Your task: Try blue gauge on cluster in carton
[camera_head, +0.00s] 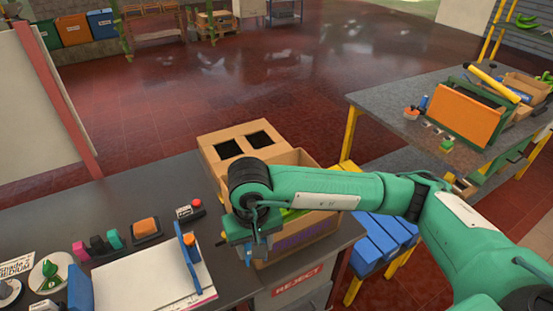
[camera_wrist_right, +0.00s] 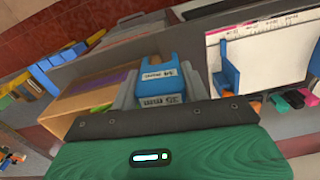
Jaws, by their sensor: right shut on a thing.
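A cardboard carton (camera_head: 315,229) stands at the counter's right end. Green fruit (camera_head: 292,213) shows inside it, mostly hidden by my right arm; a sliver of green (camera_wrist_right: 100,108) also shows in the carton (camera_wrist_right: 72,102) in the right wrist view. My right gripper (camera_head: 252,248) is at the carton's near left side, pointing down. In the right wrist view, its fingers (camera_wrist_right: 160,92) are shut on the blue gauge (camera_wrist_right: 157,70), a forked block with a white size label. The gauge appears apart from the green fruit. My left gripper is not in view.
A board with white paper (camera_head: 150,277) and a blue upright piece (camera_head: 187,258) lies left of my gripper. Coloured blocks (camera_head: 98,244), an orange block (camera_head: 146,228) and a red-buttoned box (camera_head: 190,210) sit behind. A REJECT bin (camera_head: 297,283) is below the carton.

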